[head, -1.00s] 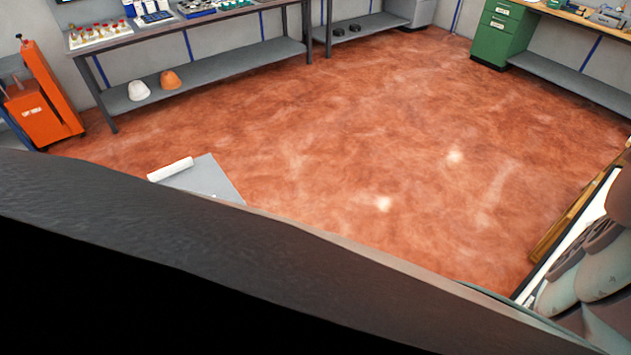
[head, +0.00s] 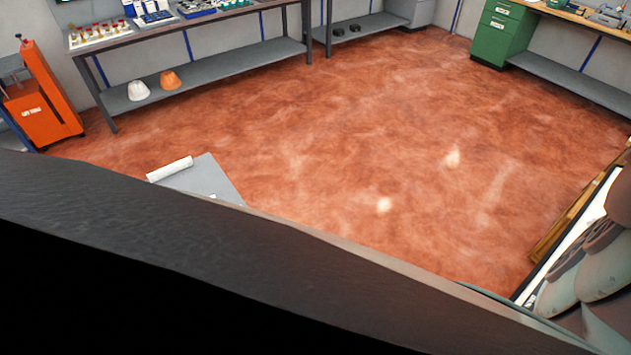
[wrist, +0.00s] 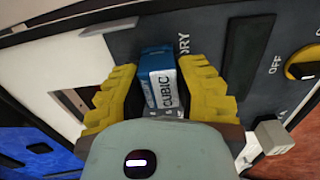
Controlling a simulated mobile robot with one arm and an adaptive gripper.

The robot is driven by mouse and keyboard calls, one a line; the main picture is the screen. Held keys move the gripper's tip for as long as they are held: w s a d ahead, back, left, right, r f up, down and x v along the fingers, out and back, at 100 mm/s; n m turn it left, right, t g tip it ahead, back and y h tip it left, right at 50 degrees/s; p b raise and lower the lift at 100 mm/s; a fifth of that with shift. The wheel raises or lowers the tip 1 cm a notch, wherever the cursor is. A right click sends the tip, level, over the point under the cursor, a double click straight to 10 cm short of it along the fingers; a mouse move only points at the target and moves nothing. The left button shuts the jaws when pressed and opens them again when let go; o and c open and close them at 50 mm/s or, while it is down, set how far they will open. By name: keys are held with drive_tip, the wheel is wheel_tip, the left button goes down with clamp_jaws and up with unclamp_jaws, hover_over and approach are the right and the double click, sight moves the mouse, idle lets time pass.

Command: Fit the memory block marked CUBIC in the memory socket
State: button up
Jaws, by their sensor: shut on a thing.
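My gripper (wrist: 158,72) has yellow ridged fingers, one on each side of the memory block, and is shut on it. The memory block (wrist: 163,88) is blue with a white label that reads CUBIC. It stands in front of a dark grey panel (wrist: 213,45) that carries lettering ending in "ORY". The block and my gripper hide the memory socket, so I cannot tell whether the block is in it or just before it. The gripper and block do not show in the head view.
In the head view, a workbench (head: 200,27), an orange machine (head: 40,105) and a green cabinet (head: 503,35) border open floor (head: 330,130).

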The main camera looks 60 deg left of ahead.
drive_tip(key=shift+d+f+b, duration=0.15)
drive_tip(key=shift+f+b, duration=0.2)
idle(0.5)
idle(0.3)
drive_tip(key=o, duration=1.6)
drive_tip(key=shift+c, duration=0.2)
drive_tip(key=shift+r, duration=0.2)
drive_tip(key=shift+p+v, duration=1.3)
drive_tip(key=shift+v, duration=1.5)
